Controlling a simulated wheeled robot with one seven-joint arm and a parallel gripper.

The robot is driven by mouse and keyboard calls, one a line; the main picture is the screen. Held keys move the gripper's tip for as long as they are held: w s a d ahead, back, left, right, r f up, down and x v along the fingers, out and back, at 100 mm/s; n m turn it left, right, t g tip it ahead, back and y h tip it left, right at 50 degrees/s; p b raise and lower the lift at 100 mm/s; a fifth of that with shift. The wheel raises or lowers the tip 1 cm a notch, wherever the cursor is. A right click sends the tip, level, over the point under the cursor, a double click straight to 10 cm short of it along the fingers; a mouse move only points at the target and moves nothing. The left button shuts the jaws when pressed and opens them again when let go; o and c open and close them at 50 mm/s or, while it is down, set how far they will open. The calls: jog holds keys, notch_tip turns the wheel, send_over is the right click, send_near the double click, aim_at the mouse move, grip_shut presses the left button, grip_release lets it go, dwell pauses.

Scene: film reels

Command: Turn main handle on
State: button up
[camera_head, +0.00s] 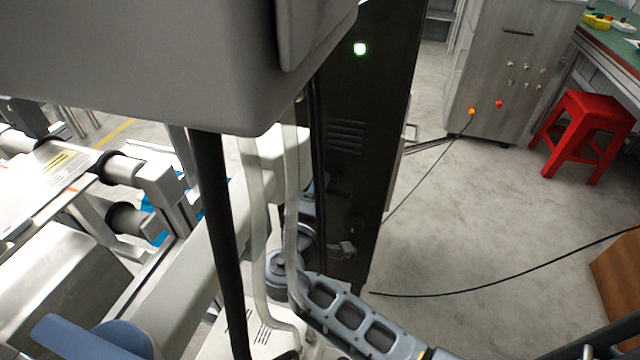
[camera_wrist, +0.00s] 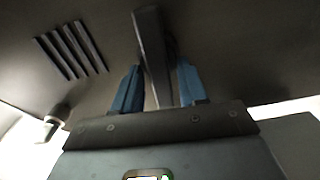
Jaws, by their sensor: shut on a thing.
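The main handle (camera_wrist: 150,40) is a dark flat bar on a dark panel, seen in the wrist view. It runs down from the top middle of that view to between the two blue fingers of my gripper (camera_wrist: 158,82). The fingers are shut on it, one on each side. In the head view, a tall dark cabinet (camera_head: 362,120) has a lit green lamp (camera_head: 360,48) near its top and vent slots below. My arm reaches to the lower part of this cabinet. The handle and fingertips are too dark and covered to make out there.
A machine with rollers (camera_head: 122,168) and pale beams stands at the left. A grey cabinet (camera_head: 510,75) and a red stool (camera_head: 583,125) stand at the back right. Vent slots (camera_wrist: 70,50) lie left of the handle.

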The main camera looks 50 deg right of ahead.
jog(key=shift+a+f+n, duration=0.1)
jog(key=shift+n, duration=0.4)
jog(key=o, duration=0.7)
jog(key=v, duration=0.7)
jog(key=shift+s+a, duration=0.15)
jog(key=shift+a, duration=0.2)
